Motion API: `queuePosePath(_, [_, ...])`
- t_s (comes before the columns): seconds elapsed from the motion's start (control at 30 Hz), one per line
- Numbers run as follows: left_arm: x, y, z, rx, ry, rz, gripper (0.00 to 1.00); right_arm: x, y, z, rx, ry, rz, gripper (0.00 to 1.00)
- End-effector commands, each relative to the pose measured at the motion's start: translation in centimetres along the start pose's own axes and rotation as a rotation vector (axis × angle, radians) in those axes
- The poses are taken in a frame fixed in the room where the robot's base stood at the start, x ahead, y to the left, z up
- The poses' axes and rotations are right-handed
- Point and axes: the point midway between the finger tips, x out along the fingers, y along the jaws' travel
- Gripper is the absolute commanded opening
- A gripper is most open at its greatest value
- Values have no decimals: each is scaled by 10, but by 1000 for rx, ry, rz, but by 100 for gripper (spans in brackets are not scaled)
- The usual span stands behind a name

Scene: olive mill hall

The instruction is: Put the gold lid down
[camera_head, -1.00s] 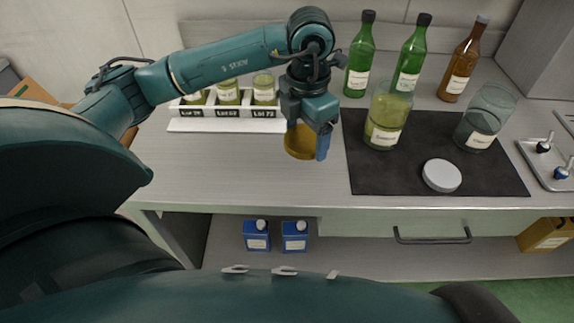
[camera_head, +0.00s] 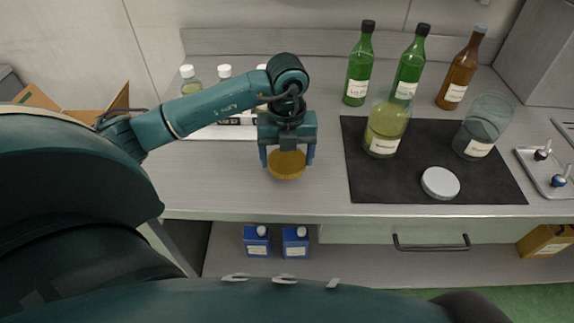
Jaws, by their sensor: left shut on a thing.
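The gold lid (camera_head: 286,165) is a flat round disc, low over the grey worktop (camera_head: 230,185), left of the dark mat. My left gripper (camera_head: 287,160) points down and is shut on the gold lid, with one blue finger on each side of it. I cannot tell whether the lid touches the worktop. My right gripper is not in view.
A dark mat (camera_head: 375,188) holds a jar of yellow-green liquid (camera_head: 386,128), an empty glass jar (camera_head: 482,130) and a white lid (camera_head: 440,183). Green bottles (camera_head: 358,75) and a brown bottle (camera_head: 459,75) stand behind. A white rack (camera_head: 210,132) with small bottles is partly hidden by my arm.

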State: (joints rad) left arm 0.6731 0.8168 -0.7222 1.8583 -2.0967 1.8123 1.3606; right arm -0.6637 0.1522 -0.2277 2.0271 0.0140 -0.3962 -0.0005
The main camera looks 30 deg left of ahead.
Motion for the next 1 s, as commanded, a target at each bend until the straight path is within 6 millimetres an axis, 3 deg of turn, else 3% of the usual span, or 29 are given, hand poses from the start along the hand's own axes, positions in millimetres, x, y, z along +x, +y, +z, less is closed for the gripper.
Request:
queuePosePath(0.3, [36,0,-1,2,2,1,50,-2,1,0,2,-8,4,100])
queuePosePath(0.67, [42,0,0,3,-1,0,50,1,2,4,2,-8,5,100])
queuePosePath(0.7, [42,0,0,3,-1,0,79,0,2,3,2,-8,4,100])
queuePosePath(0.93, [41,0,0,3,0,0,98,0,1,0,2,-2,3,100])
queuePosePath(1.0, [41,0,0,3,0,0,99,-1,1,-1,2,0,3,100])
